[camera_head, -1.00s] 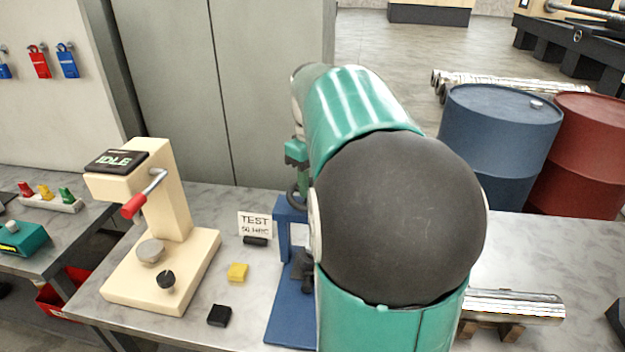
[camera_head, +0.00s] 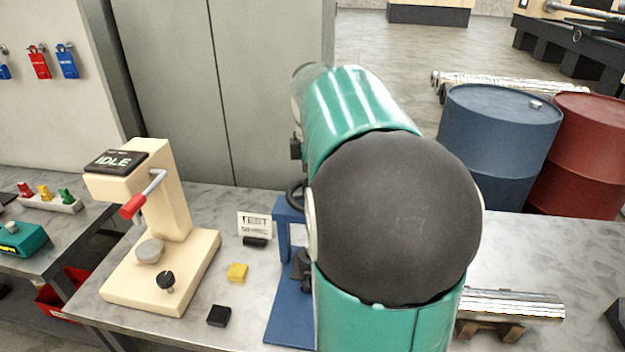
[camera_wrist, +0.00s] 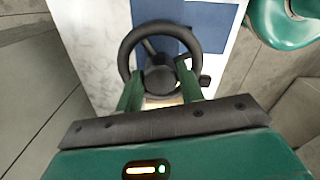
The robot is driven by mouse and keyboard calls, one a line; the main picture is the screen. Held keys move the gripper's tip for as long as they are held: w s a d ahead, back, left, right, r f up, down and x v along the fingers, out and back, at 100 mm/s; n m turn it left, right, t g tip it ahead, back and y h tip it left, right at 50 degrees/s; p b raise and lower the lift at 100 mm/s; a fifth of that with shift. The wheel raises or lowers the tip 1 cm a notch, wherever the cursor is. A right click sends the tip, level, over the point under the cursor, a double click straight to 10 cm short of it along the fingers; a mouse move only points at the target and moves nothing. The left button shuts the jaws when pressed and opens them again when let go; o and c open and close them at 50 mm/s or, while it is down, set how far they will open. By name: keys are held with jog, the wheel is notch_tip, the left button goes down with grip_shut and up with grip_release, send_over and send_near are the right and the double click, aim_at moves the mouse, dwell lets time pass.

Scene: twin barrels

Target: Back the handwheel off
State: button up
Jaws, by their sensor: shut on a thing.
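The dark handwheel (camera_wrist: 158,78) is a ring with spokes and a round hub, seen from above in the wrist view. My gripper (camera_wrist: 161,84) has its two green fingers on either side of the hub, inside the near part of the rim, and is shut on the handwheel. Exact finger contact is hard to see. In the head view only a dark edge of the handwheel (camera_head: 293,195) shows, on top of the blue frame (camera_head: 283,232). My arm hides the rest of the wheel and my gripper there.
A cream tester (camera_head: 185,210) with a red-tipped lever and an IDLE screen stands left of the blue frame. Small black (camera_head: 219,315) and yellow (camera_head: 237,272) blocks and a TEST card (camera_head: 254,224) lie between. A metal bar (camera_head: 515,306) rests on the right.

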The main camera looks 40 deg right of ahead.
jog(key=shift+n, duration=0.5)
jog(key=o, duration=1)
jog(key=shift+r, duration=0.15)
notch_tip(320, 180, up, 14)
jog(key=shift+f, duration=0.2)
